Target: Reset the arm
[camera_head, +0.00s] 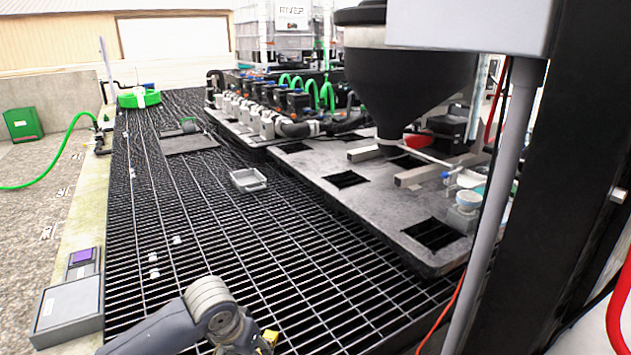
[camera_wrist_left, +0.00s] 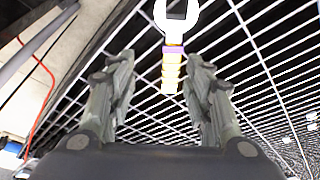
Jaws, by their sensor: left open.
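My left arm comes in at the bottom of the head view, and its gripper is cut off or hidden at the lower edge there. In the left wrist view my left gripper (camera_wrist_left: 162,58) is open, its two fingers well apart. A wrench-like tool (camera_wrist_left: 171,50) with a pale forked head, a purple band and a yellow ribbed handle shows between and beyond the fingertips, with no finger seen touching it. How far it lies from the fingers I cannot tell. A small yellow piece (camera_head: 269,338) shows beside my arm in the head view. My right gripper is in neither view.
A black grating floor (camera_head: 240,240) spreads ahead, with a small grey tray (camera_head: 248,180) and several small white pieces on it. A grey platform (camera_head: 330,190) with a black hopper (camera_head: 410,95) stands right. A grey box (camera_head: 68,310) is at lower left. The middle grating is mostly free.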

